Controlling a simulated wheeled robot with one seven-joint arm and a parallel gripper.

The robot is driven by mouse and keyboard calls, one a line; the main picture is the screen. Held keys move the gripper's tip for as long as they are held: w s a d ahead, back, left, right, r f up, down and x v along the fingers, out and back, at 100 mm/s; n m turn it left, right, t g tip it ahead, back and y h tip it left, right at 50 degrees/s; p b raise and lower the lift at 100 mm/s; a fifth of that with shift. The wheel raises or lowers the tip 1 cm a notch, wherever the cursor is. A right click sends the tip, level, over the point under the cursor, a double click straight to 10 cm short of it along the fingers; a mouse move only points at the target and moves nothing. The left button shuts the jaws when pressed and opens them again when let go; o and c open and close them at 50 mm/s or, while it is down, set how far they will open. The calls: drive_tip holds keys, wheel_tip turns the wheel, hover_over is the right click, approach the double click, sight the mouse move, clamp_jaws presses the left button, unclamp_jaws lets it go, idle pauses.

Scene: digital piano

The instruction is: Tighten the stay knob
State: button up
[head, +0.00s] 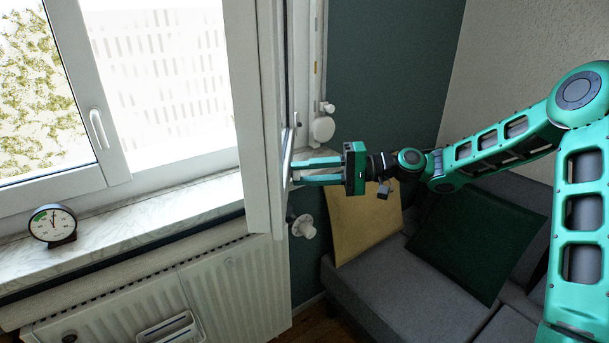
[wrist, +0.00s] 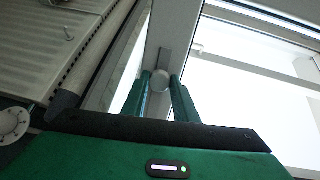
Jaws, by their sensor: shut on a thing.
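The stay knob (wrist: 160,79) is a small round pale knob on the window frame, seen in the wrist view between my two green fingertips. My gripper (wrist: 161,90) is shut on it, one finger on each side. In the head view my gripper (head: 296,172) reaches left from the arm, its fingertips at the edge of the opened white window sash (head: 256,130). The knob itself is hidden there by the sash and fingers, and its thread and how tight it sits cannot be seen.
A marble sill (head: 140,212) with a round dial clock (head: 52,224) runs left, above a white radiator (head: 225,290). A white radiator valve (head: 304,227) sits below my gripper. A grey sofa (head: 385,285) with a yellow cushion (head: 365,232) and a dark green cushion (head: 475,240) stands right.

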drive_tip(key=shift+w+d+f+m+g+y, duration=0.1)
drive_tip(key=shift+f+m+g+y, duration=0.1)
drive_tip(key=shift+m, duration=2.45)
drive_tip(key=shift+w+f+m+g+y, duration=0.1)
drive_tip(key=shift+m+g+y, duration=0.1)
drive_tip(key=shift+m, duration=2.5)
drive_tip(key=shift+d+f+m+g+y, duration=0.1)
drive_tip(key=shift+m+g, duration=0.1)
drive_tip(key=shift+m, duration=2.45)
drive_tip(key=shift+a, duration=0.1)
drive_tip(key=o, duration=1)
drive_tip(key=shift+r, duration=0.1)
drive_tip(key=d, duration=1)
drive_tip(key=shift+w+d, duration=0.35)
